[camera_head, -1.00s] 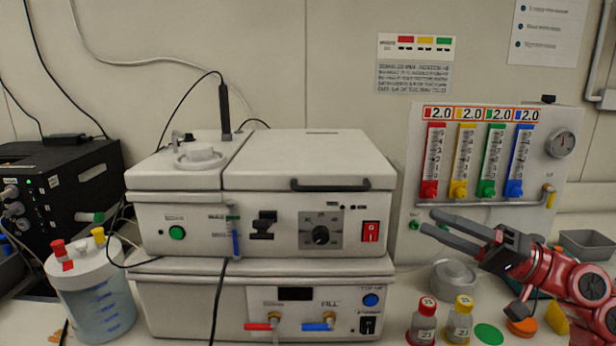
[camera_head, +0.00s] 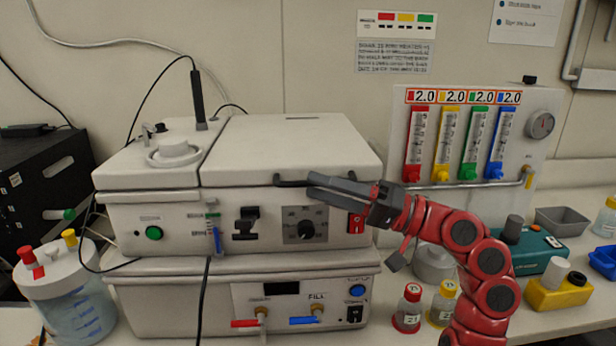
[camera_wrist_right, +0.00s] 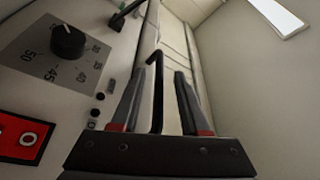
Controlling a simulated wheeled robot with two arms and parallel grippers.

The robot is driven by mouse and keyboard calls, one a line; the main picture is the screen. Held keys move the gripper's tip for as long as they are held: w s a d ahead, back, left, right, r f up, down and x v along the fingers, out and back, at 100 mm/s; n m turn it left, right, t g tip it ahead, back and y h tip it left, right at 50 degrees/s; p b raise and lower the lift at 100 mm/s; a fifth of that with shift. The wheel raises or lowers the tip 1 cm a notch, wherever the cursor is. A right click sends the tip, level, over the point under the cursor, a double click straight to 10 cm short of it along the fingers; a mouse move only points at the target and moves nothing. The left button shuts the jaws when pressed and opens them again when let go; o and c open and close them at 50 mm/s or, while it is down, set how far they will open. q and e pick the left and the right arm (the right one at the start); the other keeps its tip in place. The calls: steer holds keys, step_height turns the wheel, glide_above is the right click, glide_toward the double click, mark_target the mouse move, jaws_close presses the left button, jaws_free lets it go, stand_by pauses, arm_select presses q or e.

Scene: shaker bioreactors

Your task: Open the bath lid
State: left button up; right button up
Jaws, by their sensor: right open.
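The bath lid (camera_head: 290,140) is the wide off-white cover on the right part of the bath's top, and it is closed. A dark bar handle (camera_head: 282,183) runs along its front edge, its right part hidden behind my gripper. My right gripper (camera_head: 312,184) reaches in from the right, with its fingers at the handle. In the right wrist view the fingers are apart and the handle (camera_wrist_right: 156,90) lies between them. I cannot tell whether a finger touches it. My left gripper is not in view.
The bath's front has a dial (camera_head: 305,230) and a red switch (camera_head: 355,223) below my gripper. A flow-meter panel (camera_head: 400,130) stands to the right. A jar (camera_head: 68,295) stands front left. Small bottles (camera_head: 407,312) stand front right. The space above the lid is clear.

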steer(key=shift+x, duration=1.45)
jaws_close()
stand_by(0.3)
